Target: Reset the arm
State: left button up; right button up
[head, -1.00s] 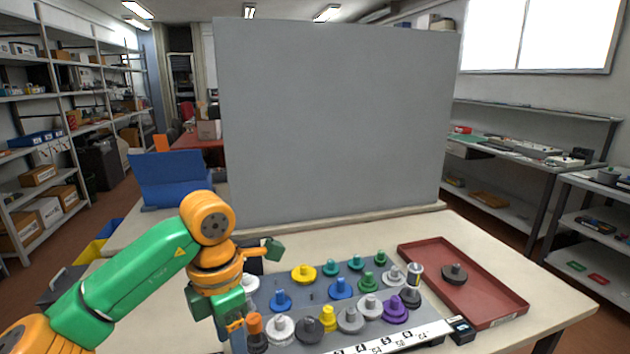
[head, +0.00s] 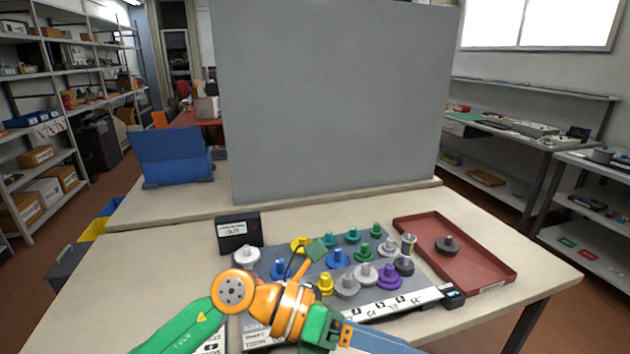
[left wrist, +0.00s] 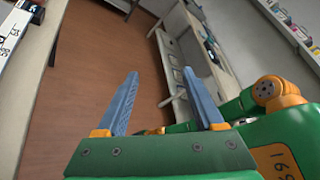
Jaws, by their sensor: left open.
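My left arm comes in from the bottom left of the head view and bends across the front of the table. Its left gripper (head: 385,343) points right at the bottom edge. In the left wrist view the two blue fingers of this gripper (left wrist: 160,78) stand wide apart with nothing between them, above brown floor beside the table edge. My right gripper does not show. My arm hides the mat's front left part.
A red tray (head: 480,275) at the right holds one dark cartridge (head: 446,246). A white labelled strip (head: 405,304) runs along the mat's front. A black box (head: 239,234) stands behind the mat's left end. A grey panel (head: 335,110) rises behind; bare tabletop lies at the front right.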

pick_arm(q)
jog(key=w+a+r+n+t+h, duration=0.3)
jog(key=w+r+n+t+h, duration=0.2)
jog(key=r+n+t+h, duration=0.5)
jog(key=w+a+f+n+t+y, duration=0.3)
jog(key=w+a+n+t+y, duration=0.35)
jog(key=n+t+y, duration=0.75)
jog(key=a+f+n+g+y, duration=0.4)
jog(key=a+f+n+y, duration=0.4)
jog(key=a+f+n, duration=0.5)
jog(key=s+a+f+n+g+y, duration=0.2)
jog(key=s+f+n+g, duration=0.35)
jog(key=f, duration=0.65)
jog(key=s+a+f+n+g, duration=0.1)
jog(key=s+f+g, duration=0.35)
jog(key=s, duration=0.45)
jog(key=s+a+f+n+g, duration=0.1)
jog(key=s+f+g, duration=0.4)
jog(key=s, duration=0.4)
notch_tip(320, 180, down, 17)
jog(key=s, duration=0.2)
jog(key=s+a+f+g, duration=0.1)
jog(key=s+a+f, duration=0.1)
jog(key=s+f, duration=0.8)
jog(key=shift+s+a, duration=0.2)
jog(key=shift+s, duration=0.7)
